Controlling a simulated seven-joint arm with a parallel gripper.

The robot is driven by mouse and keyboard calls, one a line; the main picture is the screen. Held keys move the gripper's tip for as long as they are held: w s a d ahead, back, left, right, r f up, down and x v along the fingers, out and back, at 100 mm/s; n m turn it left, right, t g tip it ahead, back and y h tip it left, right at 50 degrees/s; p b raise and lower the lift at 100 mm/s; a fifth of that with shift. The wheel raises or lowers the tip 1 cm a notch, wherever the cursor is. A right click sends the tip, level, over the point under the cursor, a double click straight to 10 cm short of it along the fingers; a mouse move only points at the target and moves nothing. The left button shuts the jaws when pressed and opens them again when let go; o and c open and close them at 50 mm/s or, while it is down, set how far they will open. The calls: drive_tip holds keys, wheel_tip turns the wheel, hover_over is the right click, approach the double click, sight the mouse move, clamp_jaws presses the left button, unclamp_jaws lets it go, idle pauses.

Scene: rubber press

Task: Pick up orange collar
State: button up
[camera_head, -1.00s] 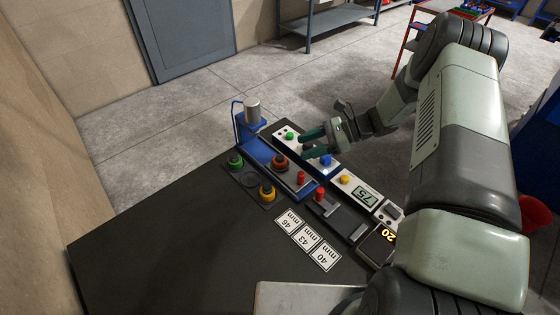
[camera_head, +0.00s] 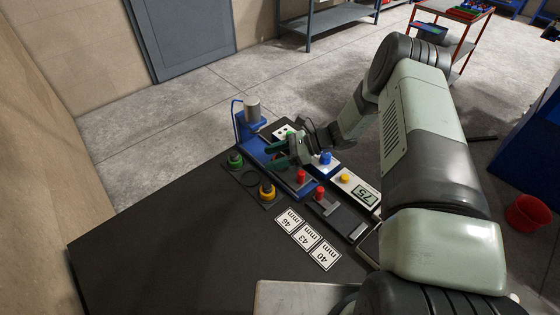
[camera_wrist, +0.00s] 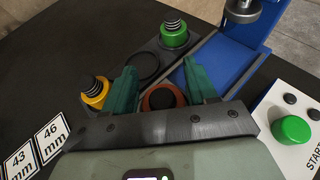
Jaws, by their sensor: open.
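The red-orange collar (camera_wrist: 149,100) shows in the wrist view with a dark centre, between my fingers; my gripper's body hides its near part. In the head view my gripper (camera_head: 274,156) covers most or all of it, over the blue press base. My green fingers are spread, one on each side of the collar in the wrist view, with gaps visible. I cannot tell how high they are above it. A yellow-orange collar (camera_head: 267,191), with a black threaded post, stands on the dark plate; it also shows in the wrist view (camera_wrist: 96,91).
A green collar (camera_head: 235,159) stands at the plate's far end, with an empty black ring (camera_head: 251,180) between. The blue press (camera_head: 252,117) rises behind. Button panels with a blue knob (camera_head: 325,158) and red knobs lie right. Size cards (camera_head: 305,238) lie in front; the left table is clear.

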drive_tip(key=c, duration=0.9)
drive_tip(key=shift+f, duration=0.15)
clamp_jaws()
drive_tip(key=shift+d, duration=0.1)
